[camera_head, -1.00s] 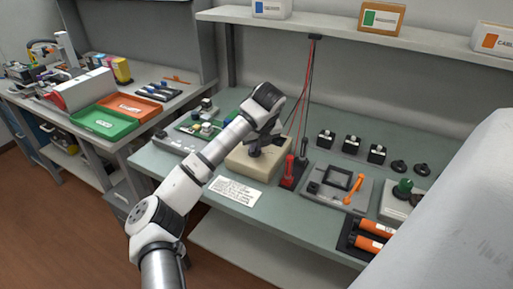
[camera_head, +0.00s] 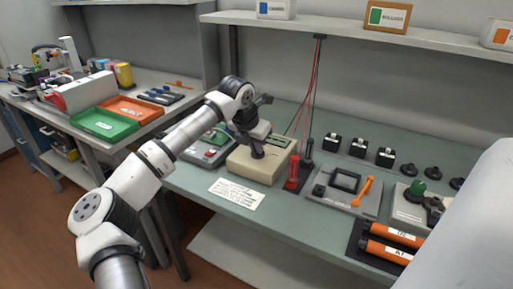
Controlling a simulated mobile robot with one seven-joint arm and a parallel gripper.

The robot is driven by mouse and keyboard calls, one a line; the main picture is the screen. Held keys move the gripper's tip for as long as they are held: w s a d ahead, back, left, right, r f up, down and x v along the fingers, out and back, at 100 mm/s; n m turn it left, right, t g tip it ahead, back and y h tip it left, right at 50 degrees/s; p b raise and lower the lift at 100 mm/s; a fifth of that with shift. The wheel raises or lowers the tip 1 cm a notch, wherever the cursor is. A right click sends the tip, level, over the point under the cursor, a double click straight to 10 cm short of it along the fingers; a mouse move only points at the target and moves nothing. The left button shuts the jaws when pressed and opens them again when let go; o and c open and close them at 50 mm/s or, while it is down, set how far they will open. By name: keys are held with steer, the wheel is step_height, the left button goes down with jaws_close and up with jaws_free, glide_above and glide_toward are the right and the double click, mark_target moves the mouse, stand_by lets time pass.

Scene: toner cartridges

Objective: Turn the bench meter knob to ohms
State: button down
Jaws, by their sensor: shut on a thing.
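The bench meter (camera_head: 248,171) is a cream box near the front of the green-grey bench, with a greenish display panel (camera_head: 279,141) on its top. A dark purplish knob (camera_head: 258,149) stands up from its top. My gripper (camera_head: 257,138) comes down over the meter and is shut on the knob. The fingertips partly hide the knob. The dial markings are too small to read, so the knob's setting cannot be told.
A red probe (camera_head: 292,171) and a black probe (camera_head: 308,149) stand just right of the meter, their leads running up to the shelf. A grey fixture with an orange handle (camera_head: 365,189) lies further right. A white card (camera_head: 236,194) lies in front.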

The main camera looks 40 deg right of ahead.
steer(key=m, duration=0.2)
steer(key=m+g+p, duration=0.1)
steer(key=m, duration=0.1)
steer(key=m+g+p, duration=0.1)
steer(key=m, duration=0.1)
steer(key=shift+w+r, duration=0.2)
steer(key=shift+w, duration=0.2)
steer(key=m, duration=0.1)
steer(key=m+g+p, duration=0.1)
steer(key=m, duration=0.1)
steer(key=m+g+p, duration=0.1)
steer(key=m, duration=0.1)
steer(key=shift+w+d+f, duration=0.1)
steer(key=shift+w+d, duration=0.05)
steer(key=shift+w, duration=0.1)
steer(key=shift+y, duration=0.3)
steer(key=c, duration=1.5)
jaws_free()
steer(key=b+v, duration=0.1)
steer(key=v, duration=1.2)
steer(key=shift+w+r, duration=0.15)
steer(key=shift+r, duration=0.2)
